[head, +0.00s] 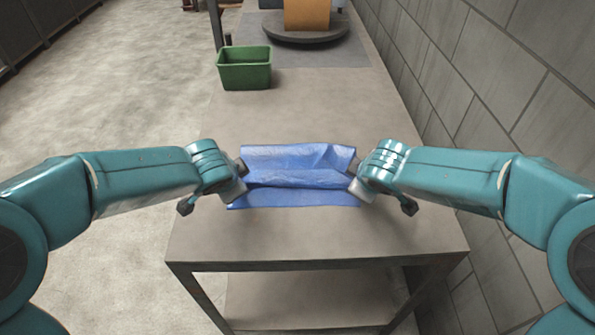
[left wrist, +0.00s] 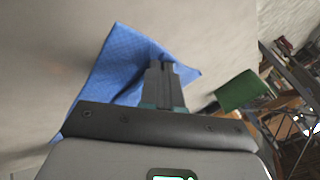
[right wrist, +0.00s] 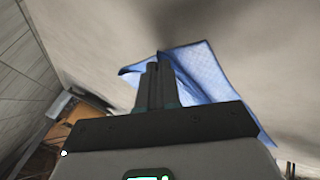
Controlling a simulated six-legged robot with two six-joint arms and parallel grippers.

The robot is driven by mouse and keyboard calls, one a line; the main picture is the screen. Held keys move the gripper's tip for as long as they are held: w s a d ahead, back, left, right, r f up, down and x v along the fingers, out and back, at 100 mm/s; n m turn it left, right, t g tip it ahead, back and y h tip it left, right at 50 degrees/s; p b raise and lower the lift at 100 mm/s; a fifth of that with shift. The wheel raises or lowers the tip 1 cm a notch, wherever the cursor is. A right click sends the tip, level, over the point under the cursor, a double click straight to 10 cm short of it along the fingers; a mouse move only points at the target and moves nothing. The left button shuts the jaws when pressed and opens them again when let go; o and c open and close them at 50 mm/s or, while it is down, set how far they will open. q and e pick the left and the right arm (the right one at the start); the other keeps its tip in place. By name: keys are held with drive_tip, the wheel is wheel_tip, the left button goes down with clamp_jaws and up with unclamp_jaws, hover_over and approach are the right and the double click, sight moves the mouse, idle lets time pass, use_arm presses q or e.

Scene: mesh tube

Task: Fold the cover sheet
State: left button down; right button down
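The blue cover sheet (head: 295,198) lies on the table between my two grippers. A crease runs across it from left to right, with a flat strip on the near side and a wrinkled layer behind. My left gripper (head: 243,180) is at the sheet's left edge. In the left wrist view its fingers (left wrist: 161,72) are together, with the sheet (left wrist: 115,70) at their tips. My right gripper (head: 352,178) is at the right edge. In the right wrist view its fingers (right wrist: 155,72) are together on the sheet (right wrist: 200,70). The fingertips are partly hidden in the head view.
A green bin (head: 245,70) stands on the table (head: 320,110) behind the sheet, to the left. A round dark turntable (head: 306,32) with an orange object (head: 306,14) is at the far end. A block wall runs along the right. The table around the sheet is clear.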

use_arm(q)
drive_tip(key=shift+s+a+f, duration=0.1)
drive_tip(key=shift+a+f, duration=0.15)
drive_tip(key=shift+f, duration=0.05)
use_arm(e)
drive_tip(key=shift+s+d+f, duration=0.1)
drive_tip(key=shift+d+f, duration=0.15)
drive_tip(key=shift+f, duration=0.05)
use_arm(q)
drive_tip(key=c, duration=1.2)
unclamp_jaws()
use_arm(e)
drive_tip(key=c, duration=1.2)
unclamp_jaws()
use_arm(q)
drive_tip(key=shift+o, duration=1)
drive_tip(key=shift+d, duration=0.1)
use_arm(e)
drive_tip(key=shift+o, duration=1)
drive_tip(key=shift+a, duration=0.1)
use_arm(q)
drive_tip(key=shift+s+d, duration=0.1)
use_arm(e)
drive_tip(key=shift+s, duration=0.1)
drive_tip(key=shift+a, duration=0.1)
